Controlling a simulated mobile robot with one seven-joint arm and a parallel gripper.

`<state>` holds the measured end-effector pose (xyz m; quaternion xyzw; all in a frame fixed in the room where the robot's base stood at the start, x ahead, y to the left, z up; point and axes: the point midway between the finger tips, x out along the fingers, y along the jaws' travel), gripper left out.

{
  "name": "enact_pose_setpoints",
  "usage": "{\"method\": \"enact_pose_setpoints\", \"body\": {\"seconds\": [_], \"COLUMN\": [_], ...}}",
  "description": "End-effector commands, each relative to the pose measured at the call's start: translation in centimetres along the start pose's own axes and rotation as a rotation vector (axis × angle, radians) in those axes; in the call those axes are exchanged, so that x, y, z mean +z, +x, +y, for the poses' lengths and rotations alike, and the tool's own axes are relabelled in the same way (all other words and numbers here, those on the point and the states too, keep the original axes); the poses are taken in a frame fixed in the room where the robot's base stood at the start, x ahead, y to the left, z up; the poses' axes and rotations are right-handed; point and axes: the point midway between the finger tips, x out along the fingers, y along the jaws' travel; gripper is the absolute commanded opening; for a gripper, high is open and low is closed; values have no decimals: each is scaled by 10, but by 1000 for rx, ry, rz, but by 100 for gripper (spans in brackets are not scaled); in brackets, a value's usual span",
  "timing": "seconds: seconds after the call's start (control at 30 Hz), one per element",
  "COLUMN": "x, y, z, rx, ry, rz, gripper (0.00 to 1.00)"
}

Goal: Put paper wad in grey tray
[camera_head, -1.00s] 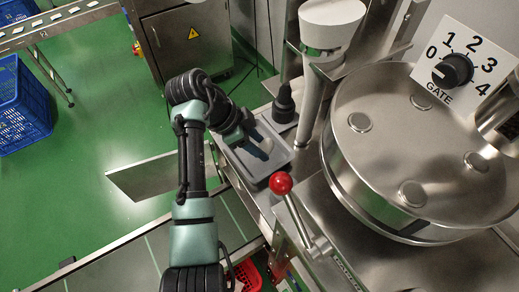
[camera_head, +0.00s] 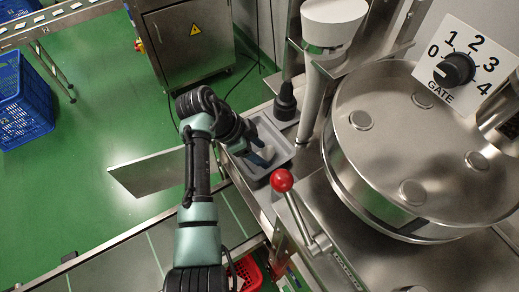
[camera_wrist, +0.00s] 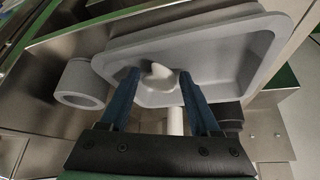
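The paper wad (camera_wrist: 160,76) is a small white lump in the grey tray (camera_wrist: 225,45). In the head view, the paper wad (camera_head: 267,152) shows as a pale spot beside my fingers, and the grey tray (camera_head: 286,150) lies on the machine's metal ledge. My gripper (camera_head: 259,152) reaches into the tray from the left. In the wrist view, my gripper (camera_wrist: 159,73) has its two blue fingers spread apart, with the wad between their tips and gaps on both sides. Part of the tray is hidden behind my gripper.
A black-topped fitting (camera_head: 285,103) stands just behind the tray. A red-knobbed lever (camera_head: 282,181) rises in front of it, and a round steel drum (camera_head: 400,190) is to the right. A grey hollow roll (camera_wrist: 80,85) lies left of the tray in the wrist view.

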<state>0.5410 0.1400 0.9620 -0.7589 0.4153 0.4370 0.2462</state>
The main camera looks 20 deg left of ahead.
Motion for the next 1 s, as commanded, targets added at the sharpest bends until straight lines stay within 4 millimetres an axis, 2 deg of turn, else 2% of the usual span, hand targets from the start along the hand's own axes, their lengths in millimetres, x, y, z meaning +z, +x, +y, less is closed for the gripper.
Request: {"method": "enact_pose_setpoints", "body": {"seconds": [0.17,0.27,0.7,0.83,1.0], "x": [-1,-1,-1,-1,-1], "y": [-5,-17,-106,-118,-122], "z": [0,-1,-1,0,0], "rx": [-1,-4,-4,-1,1], "ry": [0,1,1,-1,0], "rz": [0,1,0,0,0], "gripper": [63,63,63,63,63]}}
